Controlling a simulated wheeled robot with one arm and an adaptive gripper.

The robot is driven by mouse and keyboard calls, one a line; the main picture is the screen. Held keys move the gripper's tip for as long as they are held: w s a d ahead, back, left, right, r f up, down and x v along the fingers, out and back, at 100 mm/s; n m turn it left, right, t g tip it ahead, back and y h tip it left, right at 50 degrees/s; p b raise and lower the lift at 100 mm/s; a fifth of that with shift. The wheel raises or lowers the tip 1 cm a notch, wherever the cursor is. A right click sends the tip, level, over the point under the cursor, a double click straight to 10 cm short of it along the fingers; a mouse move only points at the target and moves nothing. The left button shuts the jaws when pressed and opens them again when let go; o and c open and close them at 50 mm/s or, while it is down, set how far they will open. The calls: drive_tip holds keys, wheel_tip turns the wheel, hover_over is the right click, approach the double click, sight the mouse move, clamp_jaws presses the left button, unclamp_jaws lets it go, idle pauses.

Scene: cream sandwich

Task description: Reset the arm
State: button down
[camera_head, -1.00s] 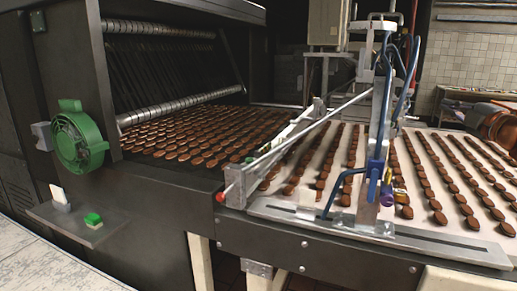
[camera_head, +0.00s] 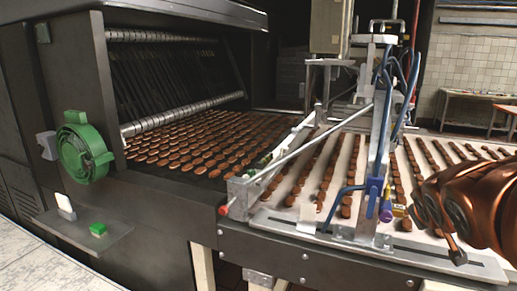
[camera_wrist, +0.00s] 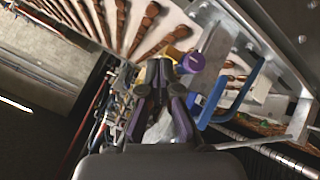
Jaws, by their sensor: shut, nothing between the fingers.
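My copper-coloured arm (camera_head: 475,205) reaches in from the right edge in the head view, in front of the conveyor. A small dark part shows below its near end, but I cannot make out the fingers there. In the wrist view my gripper (camera_wrist: 163,66) has its dark fingers drawn together, with nothing held. Behind the fingertips are a purple knob (camera_wrist: 190,62) and a blue handle (camera_wrist: 232,95) of the conveyor's metal frame. I cannot tell how far they are from the fingers.
The conveyor (camera_head: 345,165) carries rows of brown biscuits and leads from a dark oven (camera_head: 150,20). A metal post (camera_head: 378,150) with blue hoses stands over it.

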drive_tip(key=s+a+f+g+y, duration=0.1)
drive_tip(key=s+a+f+g, duration=0.2)
drive_tip(key=s+a, duration=0.3)
drive_tip(key=s+a+f+m+g+y+p, duration=0.1)
drive_tip(key=s+a+f+g, duration=0.3)
drive_tip(key=s, duration=1)
drive_tip(key=s+a+f+m+g+y+p, duration=0.1)
drive_tip(key=s+a+f+g+y, duration=0.2)
drive_tip(key=s+a, duration=0.6)
wheel_tip(320, 180, down, 3)
drive_tip(key=shift+s+r, duration=0.1)
drive_tip(key=shift+s, duration=0.95)
drive_tip(key=shift+d, duration=0.1)
